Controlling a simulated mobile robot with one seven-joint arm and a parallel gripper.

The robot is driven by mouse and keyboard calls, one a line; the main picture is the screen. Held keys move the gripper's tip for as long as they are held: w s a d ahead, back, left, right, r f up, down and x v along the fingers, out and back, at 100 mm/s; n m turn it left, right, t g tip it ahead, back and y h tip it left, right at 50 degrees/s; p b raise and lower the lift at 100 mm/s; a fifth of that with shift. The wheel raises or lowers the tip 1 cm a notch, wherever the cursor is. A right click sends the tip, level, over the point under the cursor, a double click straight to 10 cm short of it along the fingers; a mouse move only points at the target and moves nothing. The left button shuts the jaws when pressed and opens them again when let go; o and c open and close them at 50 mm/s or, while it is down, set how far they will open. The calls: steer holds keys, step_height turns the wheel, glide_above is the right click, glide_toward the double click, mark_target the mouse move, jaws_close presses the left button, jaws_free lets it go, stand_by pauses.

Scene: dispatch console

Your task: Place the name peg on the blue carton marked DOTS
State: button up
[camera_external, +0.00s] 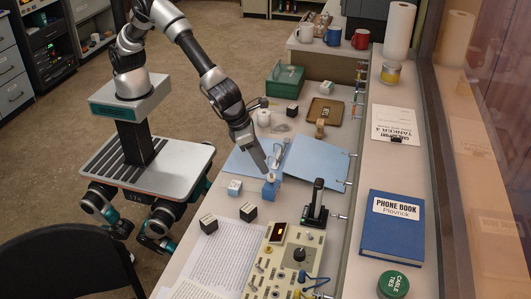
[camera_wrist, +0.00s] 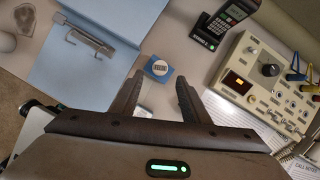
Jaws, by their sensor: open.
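A small blue carton (camera_external: 270,190) stands on the desk at the edge of the open blue folder. In the wrist view the blue carton (camera_wrist: 151,73) has a pale top patch with dark marks, too small to read. My gripper (camera_external: 261,169) is just above and beside it in the external view. In the wrist view my gripper (camera_wrist: 157,86) is open, with nothing held between its fingers. A paler carton (camera_external: 234,187) stands to the left of the blue one, and partly shows between my fingers (camera_wrist: 146,107). I cannot make out the name peg for certain.
The blue folder (camera_external: 312,163) lies behind the carton. A black handset in its cradle (camera_external: 316,208) and a control panel (camera_external: 292,262) stand to the right. Two dark cubes (camera_external: 248,212) sit in front, near printed sheets (camera_external: 225,250). A blue phone book (camera_external: 392,232) lies on the raised ledge.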

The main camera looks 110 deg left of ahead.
steer(key=v, duration=0.5)
steer(key=shift+r, duration=0.1)
